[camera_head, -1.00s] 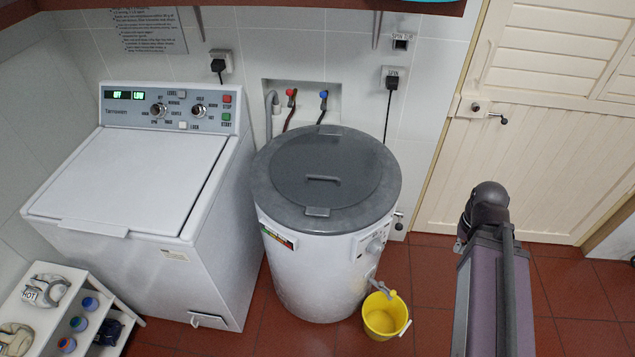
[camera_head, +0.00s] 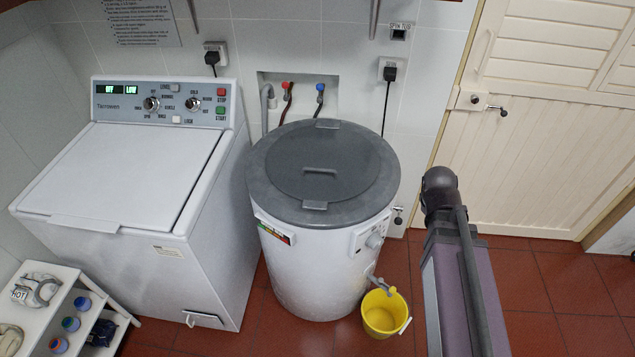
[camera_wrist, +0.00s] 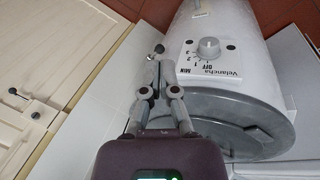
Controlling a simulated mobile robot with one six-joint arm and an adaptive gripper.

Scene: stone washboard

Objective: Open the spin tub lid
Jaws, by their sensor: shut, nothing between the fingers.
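The spin tub (camera_head: 318,265) is a white cylinder standing right of the washing machine. Its round grey lid (camera_head: 345,160) lies flat and closed on top, with a raised handle (camera_head: 320,171) in the middle and a small tab (camera_head: 314,205) at the front edge. In the wrist view the tub body (camera_wrist: 238,92) and the edge of its grey top (camera_wrist: 240,112) appear at the right, turned in the picture. My gripper (camera_wrist: 158,52) is shut and empty, showing beside the tub in that view, with no visible contact. The head view shows my arm but not my gripper.
A washing machine (camera_head: 130,180) stands close left of the tub. A yellow bucket (camera_head: 384,312) hangs or stands below the tub's spout. A white rack (camera_head: 110,300) with bottles and an iron is at lower left. A cream door (camera_head: 540,130) is at right; red floor is clear before it.

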